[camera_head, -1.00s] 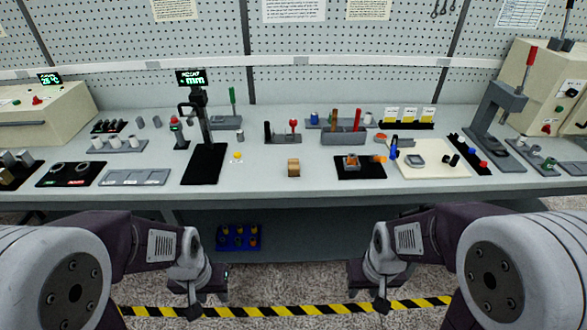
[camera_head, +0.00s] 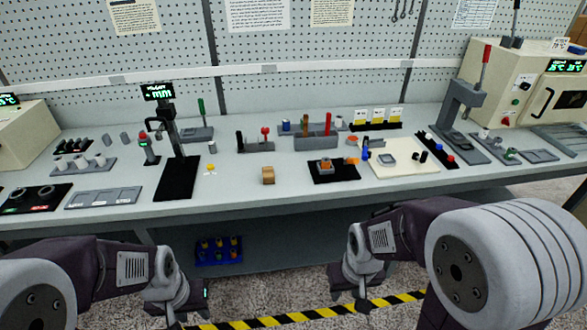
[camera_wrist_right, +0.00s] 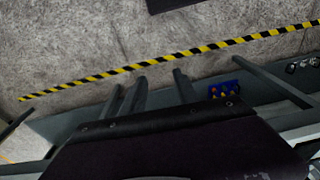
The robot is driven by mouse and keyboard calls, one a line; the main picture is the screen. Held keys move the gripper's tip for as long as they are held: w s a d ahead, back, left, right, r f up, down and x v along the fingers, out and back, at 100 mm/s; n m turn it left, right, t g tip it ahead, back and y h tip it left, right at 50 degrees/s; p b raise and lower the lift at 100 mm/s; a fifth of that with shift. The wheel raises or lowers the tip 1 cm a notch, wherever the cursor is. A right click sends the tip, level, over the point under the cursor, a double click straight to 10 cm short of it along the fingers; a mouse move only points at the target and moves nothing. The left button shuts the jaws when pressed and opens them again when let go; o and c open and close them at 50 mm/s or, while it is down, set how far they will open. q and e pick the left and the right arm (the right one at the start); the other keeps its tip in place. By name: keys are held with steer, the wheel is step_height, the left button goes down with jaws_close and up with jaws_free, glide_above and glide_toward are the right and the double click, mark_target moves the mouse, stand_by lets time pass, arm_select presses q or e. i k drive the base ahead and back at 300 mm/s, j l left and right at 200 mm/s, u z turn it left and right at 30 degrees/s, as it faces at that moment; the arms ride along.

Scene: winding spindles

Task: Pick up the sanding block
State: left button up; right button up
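The sanding block appears to be the small tan-brown block (camera_head: 268,175), standing on the bench near its front edge, left of the black mat with the orange part. My left gripper (camera_head: 182,304) hangs low in front of the bench, below and left of the block; its fingers cannot be made out. My right gripper (camera_head: 350,290) also hangs low in front of the bench, below and right of the block. In the right wrist view, its dark fingers (camera_wrist_right: 160,82) seem to stand apart with nothing between them. Neither gripper is near the block.
The bench (camera_head: 235,196) has clear surface around the block. A black-based gauge stand (camera_head: 178,178) is to its left, a black mat (camera_head: 334,178) to its right, and a grey tool rack (camera_head: 316,143) behind. A blue bin (camera_head: 218,252) sits below the bench.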

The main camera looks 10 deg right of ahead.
mark_target(268, 171)
steer(key=i+l+u, duration=0.15)
steer(key=i+u, duration=0.2)
steer(key=i, duration=0.15)
steer(key=i+l+u, duration=0.35)
steer(key=i, duration=0.15)
steer(key=i+l+u, duration=0.35)
steer(key=i, duration=0.15)
